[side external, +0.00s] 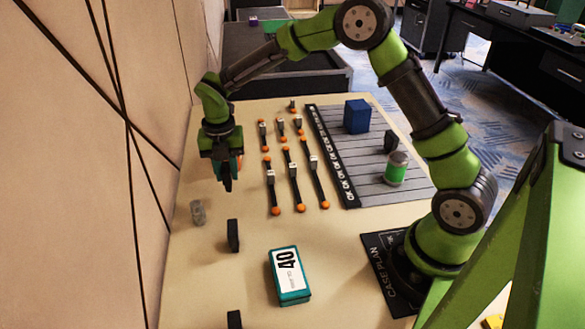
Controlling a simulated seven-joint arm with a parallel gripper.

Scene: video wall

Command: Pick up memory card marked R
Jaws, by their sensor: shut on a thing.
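My gripper (226,178) hangs over the left part of the table, pointing down. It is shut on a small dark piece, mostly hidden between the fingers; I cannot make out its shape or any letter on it. Similar small black upright pieces stand on the table: one black piece (233,236) below the gripper in the picture, another black piece (234,320) at the bottom edge, and a dark piece (391,141) on the grey slatted board (375,185). No R can be read on any of them, so I cannot tell which is the memory card marked R.
Several dark sticks with orange ends (293,182) lie right of the gripper. A blue cube (357,116) and a green can (396,168) stand on the board. A teal box marked 40 (289,276) lies in front. A small translucent cylinder (198,212) stands near the left wall (80,180).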

